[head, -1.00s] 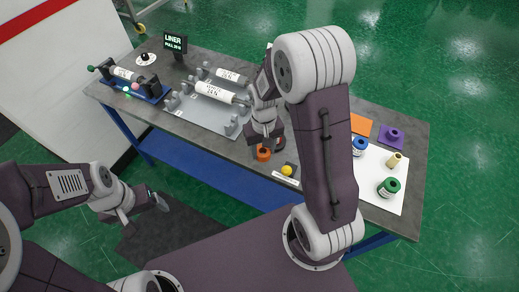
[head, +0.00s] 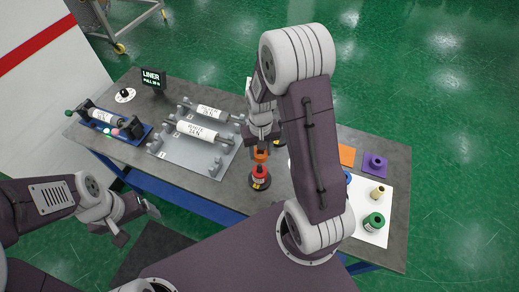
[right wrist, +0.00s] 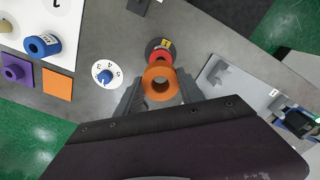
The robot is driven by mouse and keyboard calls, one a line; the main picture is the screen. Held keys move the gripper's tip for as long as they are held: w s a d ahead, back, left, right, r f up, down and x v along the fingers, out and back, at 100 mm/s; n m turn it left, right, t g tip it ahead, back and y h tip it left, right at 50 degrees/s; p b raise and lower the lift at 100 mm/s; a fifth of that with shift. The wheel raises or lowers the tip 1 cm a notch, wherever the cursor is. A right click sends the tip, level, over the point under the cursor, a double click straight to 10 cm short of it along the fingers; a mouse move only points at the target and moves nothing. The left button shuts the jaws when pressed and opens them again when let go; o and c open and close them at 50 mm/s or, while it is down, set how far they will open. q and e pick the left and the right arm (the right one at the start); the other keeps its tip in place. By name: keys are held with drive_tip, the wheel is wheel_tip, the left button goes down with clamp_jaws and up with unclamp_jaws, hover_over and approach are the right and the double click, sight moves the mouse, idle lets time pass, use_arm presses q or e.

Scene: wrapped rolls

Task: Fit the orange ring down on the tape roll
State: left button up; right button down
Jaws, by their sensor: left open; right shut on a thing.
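The orange ring (head: 261,155) is between the fingers of my right gripper (head: 262,145), which is shut on it. In the right wrist view the ring (right wrist: 160,83) sits level between the fingertips (right wrist: 160,92), its hole showing. A red tape roll (head: 260,171) with a yellow label stands upright on a dark round base, just below the ring in the head view. In the right wrist view the roll (right wrist: 158,57) shows beyond the ring, partly hidden by it. I cannot tell whether they touch. My left gripper (head: 137,222) is open and empty, off the table's front edge.
A white board (head: 374,238) carries blue, tan and green (head: 374,221) pieces. A white dial (right wrist: 105,75) with a blue knob is near the roll. A grey rack (head: 200,155) with two white rolls stands left.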

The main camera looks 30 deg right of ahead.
drive_tip(key=shift+w+d+f+b, duration=0.25)
drive_tip(key=shift+w+f+b, duration=0.1)
drive_tip(key=shift+f, duration=0.3)
drive_tip(key=shift+w+d+f+b, duration=0.25)
drive_tip(key=shift+w+f, duration=0.1)
drive_tip(key=shift+f, duration=0.25)
drive_tip(key=shift+s+a+f+b, duration=0.15)
drive_tip(key=shift+a+f+b, duration=0.1)
drive_tip(key=shift+f+b, duration=0.4)
drive_tip(key=shift+s+a+f+b, duration=0.15)
drive_tip(key=shift+a+f+b, duration=0.1)
drive_tip(key=shift+f+b, duration=0.3)
drive_tip(key=shift+s+f, duration=0.15)
drive_tip(key=shift+f, duration=0.2)
drive_tip(key=shift+f+b, duration=0.15)
drive_tip(key=shift+b, duration=0.15)
drive_tip(key=shift+w+d+f, duration=0.1)
drive_tip(key=shift+w+d, duration=0.1)
drive_tip(key=shift+w, duration=0.15)
use_arm(q)
drive_tip(key=f, duration=0.2)
drive_tip(key=w+f, duration=0.1)
drive_tip(key=f, duration=0.1)
drive_tip(key=shift+w+d+f, duration=0.1)
drive_tip(key=shift+d+f, duration=0.05)
drive_tip(key=shift+f, duration=0.15)
drive_tip(key=shift+s, duration=0.2)
use_arm(e)
drive_tip(key=shift+s+a, duration=0.15)
drive_tip(key=shift+s, duration=0.05)
